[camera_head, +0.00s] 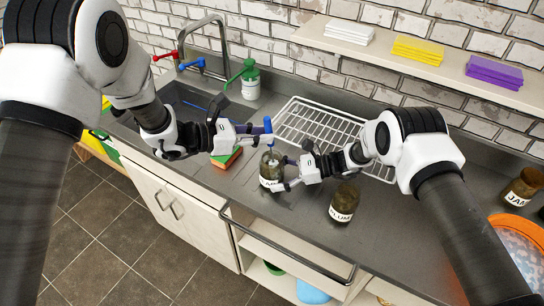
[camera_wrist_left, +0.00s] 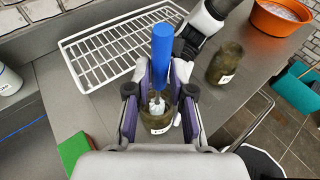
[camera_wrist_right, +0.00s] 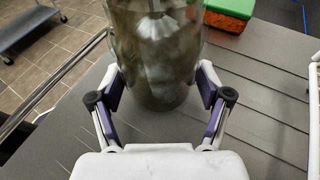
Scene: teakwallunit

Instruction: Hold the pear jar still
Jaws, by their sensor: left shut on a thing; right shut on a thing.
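The pear jar (camera_head: 270,174) is a murky glass jar with a white label, upright on the grey counter. My right gripper (camera_head: 285,172) is shut on its side; in the right wrist view the jar (camera_wrist_right: 155,70) stands between the two fingers. My left gripper (camera_head: 262,133) is above the jar, shut on a brush with a blue handle (camera_wrist_left: 162,55). The brush's pale head reaches down into the jar's mouth, as the left wrist view shows the jar (camera_wrist_left: 156,122) below the fingers. The label's text is mostly hidden.
A second jar (camera_head: 344,203) stands to the right. A white wire rack (camera_head: 318,126) lies behind. A green-and-red sponge (camera_head: 227,158) is left of the jar, near the sink. A green-topped bottle (camera_head: 250,82) stands at the back. An orange basin (camera_head: 518,240) is far right.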

